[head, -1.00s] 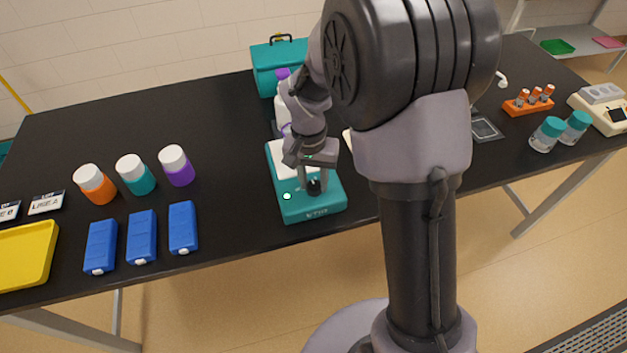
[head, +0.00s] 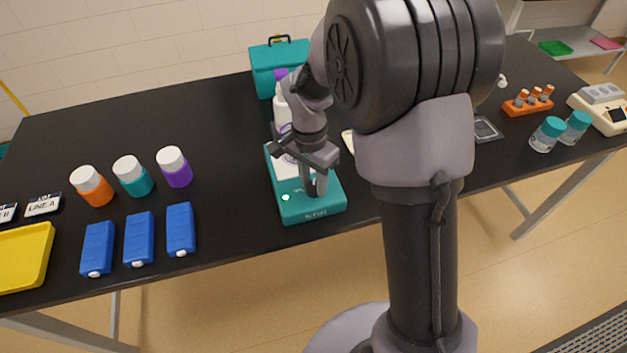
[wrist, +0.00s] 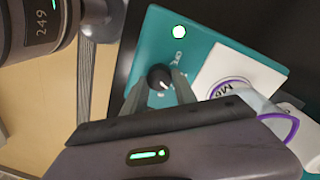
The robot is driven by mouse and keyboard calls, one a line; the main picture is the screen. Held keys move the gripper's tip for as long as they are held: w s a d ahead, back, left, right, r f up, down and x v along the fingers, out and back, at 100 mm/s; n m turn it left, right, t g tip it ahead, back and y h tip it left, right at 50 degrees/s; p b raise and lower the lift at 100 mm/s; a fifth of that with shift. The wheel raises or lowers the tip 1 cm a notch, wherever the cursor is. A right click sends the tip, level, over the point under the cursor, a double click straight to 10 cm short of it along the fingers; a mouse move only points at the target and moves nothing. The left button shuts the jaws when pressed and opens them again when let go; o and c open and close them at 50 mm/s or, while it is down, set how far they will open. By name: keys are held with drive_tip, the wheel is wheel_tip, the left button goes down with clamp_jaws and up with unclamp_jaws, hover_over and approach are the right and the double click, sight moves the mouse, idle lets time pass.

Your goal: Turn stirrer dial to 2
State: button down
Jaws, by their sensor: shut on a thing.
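The stirrer (head: 311,206) is a teal box with a white top plate, near the front edge of the black table in the head view. In the head view my gripper (head: 314,185) hides the dial. The scale marks around the dial are too small and partly covered to read.
A white bottle with a purple cap (head: 282,108) stands behind the stirrer. A teal toolbox (head: 270,70) is farther back. Table between these and the stirrer is clear.

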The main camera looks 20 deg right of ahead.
sight(310, 182)
drive_tip(key=shift+s, duration=0.1)
drive_tip(key=c, duration=1)
unclamp_jaws()
wheel_tip(310, 182, up, 17)
drive_tip(key=p, duration=0.7)
drive_tip(key=shift+w+a+r, duration=0.2)
drive_tip(key=shift+w+a, duration=0.1)
drive_tip(key=shift+w, duration=0.15)
